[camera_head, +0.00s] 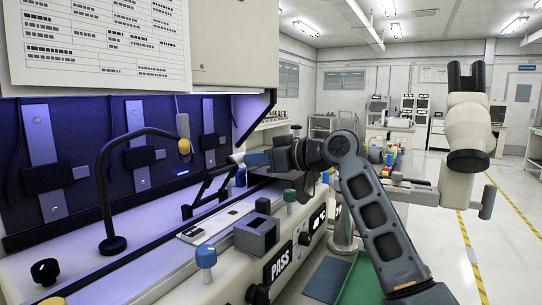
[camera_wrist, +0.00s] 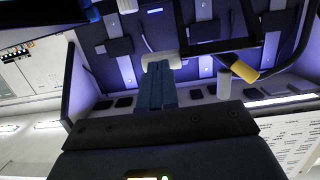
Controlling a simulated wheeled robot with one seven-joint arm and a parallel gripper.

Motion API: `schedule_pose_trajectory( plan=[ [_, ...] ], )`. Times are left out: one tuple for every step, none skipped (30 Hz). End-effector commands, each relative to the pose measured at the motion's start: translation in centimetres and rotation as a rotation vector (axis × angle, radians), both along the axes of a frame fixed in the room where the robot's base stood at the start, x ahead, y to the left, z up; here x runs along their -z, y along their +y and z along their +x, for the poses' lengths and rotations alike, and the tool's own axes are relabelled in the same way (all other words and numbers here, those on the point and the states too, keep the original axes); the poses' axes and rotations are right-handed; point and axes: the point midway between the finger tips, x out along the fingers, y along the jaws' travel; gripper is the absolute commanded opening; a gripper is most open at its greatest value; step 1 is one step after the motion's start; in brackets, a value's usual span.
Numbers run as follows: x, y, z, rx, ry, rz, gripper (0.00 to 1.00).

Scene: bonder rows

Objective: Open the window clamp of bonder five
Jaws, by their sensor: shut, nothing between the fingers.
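My gripper (camera_head: 237,158) reaches left into the purple-lit bay in the head view. In the wrist view its blue fingers (camera_wrist: 156,88) lie together with pale tips, shut and empty. The fingertips appear in front of the back panel (camera_head: 97,130), with dark slanted bars (camera_head: 205,190) just below them. A grey block with a square recess (camera_head: 257,235) sits on the front ledge, apart from the gripper. I cannot tell which part is the window clamp, and no bonder number is readable.
A black gooseneck (camera_head: 106,190) with a yellow tip arches left of my gripper. Floor at right is partly clear.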

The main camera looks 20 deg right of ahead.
Motion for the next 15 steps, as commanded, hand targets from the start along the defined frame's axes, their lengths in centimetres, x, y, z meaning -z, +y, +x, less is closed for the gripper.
schedule_pose_trajectory(
  plan=[
    [-0.01,0.24,0.28,0.0,0.0,0.0,0.0],
    [0.05,0.33,0.4,0.0,0.0,0.0,0.0],
    [0.12,0.42,0.52,0.0,0.0,0.0,0.0],
    [0.15,0.46,0.58,0.0,0.001,-0.001,0.0],
    [0.17,0.49,0.62,0.0,0.001,-0.001,0.0],
    [0.19,0.51,0.65,0.0,0.0,0.0,0.0],
    [0.19,0.52,0.66,0.0,0.0,0.0,0.0],
    [0.2,0.52,0.66,0.0,0.0,0.0,0.0],
    [0.2,0.51,0.65,0.0,0.0,0.0,0.0],
    [0.19,0.51,0.65,0.0,0.0,0.0,0.0],
    [0.19,0.51,0.65,0.0,0.0,0.0,0.0],
    [0.2,0.5,0.64,0.0,0.0,0.0,0.0],
    [0.19,0.5,0.64,0.0,0.0,0.0,0.0],
    [0.17,0.5,0.64,0.0,0.0,0.0,0.0],
    [0.08,0.52,0.66,0.0,0.001,-0.002,0.0]
  ],
)
